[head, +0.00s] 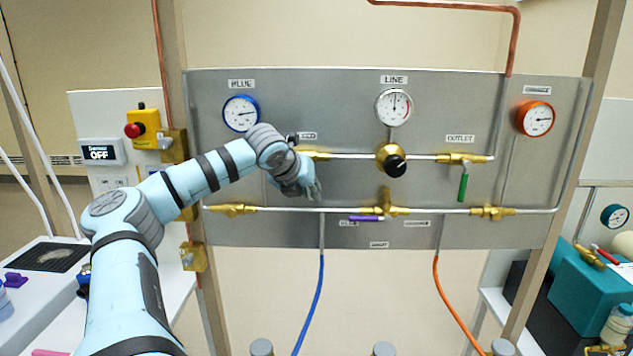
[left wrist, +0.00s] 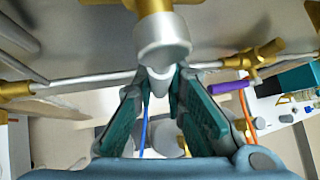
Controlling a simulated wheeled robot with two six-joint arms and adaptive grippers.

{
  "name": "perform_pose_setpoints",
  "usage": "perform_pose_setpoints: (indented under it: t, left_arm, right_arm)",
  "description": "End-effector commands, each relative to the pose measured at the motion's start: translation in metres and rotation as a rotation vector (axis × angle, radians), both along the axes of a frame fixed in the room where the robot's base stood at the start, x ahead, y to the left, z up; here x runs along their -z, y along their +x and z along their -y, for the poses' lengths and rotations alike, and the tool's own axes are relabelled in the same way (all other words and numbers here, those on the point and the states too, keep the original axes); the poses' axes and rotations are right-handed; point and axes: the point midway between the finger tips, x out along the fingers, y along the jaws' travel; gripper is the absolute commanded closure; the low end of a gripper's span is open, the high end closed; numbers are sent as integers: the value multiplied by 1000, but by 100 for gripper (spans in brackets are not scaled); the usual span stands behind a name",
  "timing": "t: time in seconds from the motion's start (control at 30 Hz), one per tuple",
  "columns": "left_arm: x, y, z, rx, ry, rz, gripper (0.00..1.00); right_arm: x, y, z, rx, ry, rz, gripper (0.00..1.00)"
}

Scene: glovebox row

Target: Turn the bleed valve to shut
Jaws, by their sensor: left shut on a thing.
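My left gripper (head: 305,188) is in front of the panel, just below a brass valve (head: 317,155) on the upper pipe. In the left wrist view its teal-padded fingers (left wrist: 165,95) close around a piece below the pale collar of this brass valve (left wrist: 153,7). The fingers hide most of the held piece, seemingly its handle. A purple lever (head: 366,218) lies level along the lower pipe, left of its brass valve (head: 387,203); it also shows in the left wrist view (left wrist: 226,87). The small labels are too blurred to tell surely which valve is the bleed. My right gripper is out of view.
The grey panel (head: 440,110) carries a blue gauge (head: 241,113), a line gauge (head: 394,107), an orange gauge (head: 535,118) and a black knob (head: 396,166). A green handle (head: 463,187) hangs under the outlet valve. Blue (head: 313,305) and orange (head: 452,303) hoses run down.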

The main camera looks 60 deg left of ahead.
Motion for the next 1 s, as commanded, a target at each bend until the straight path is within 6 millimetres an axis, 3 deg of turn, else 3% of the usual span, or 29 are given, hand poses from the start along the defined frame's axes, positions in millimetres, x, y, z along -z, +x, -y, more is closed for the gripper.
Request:
perform_pose_setpoints:
  t: [0.03,0.1,0.4,0.97,1.0]
  left_arm:
    - [-7,-2,-1,1,17,-27,100]
    - [-6,-5,-3,0,47,-63,100]
    - [-4,-13,-10,-2,129,-167,100]
    - [-2,-15,-13,-4,155,-189,100]
    - [-2,-15,-13,-4,155,-189,84]
  right_arm:
    - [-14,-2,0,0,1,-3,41]
    - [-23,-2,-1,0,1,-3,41]
    - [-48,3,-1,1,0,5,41]
    - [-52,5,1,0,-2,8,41]
    - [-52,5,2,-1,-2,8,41]
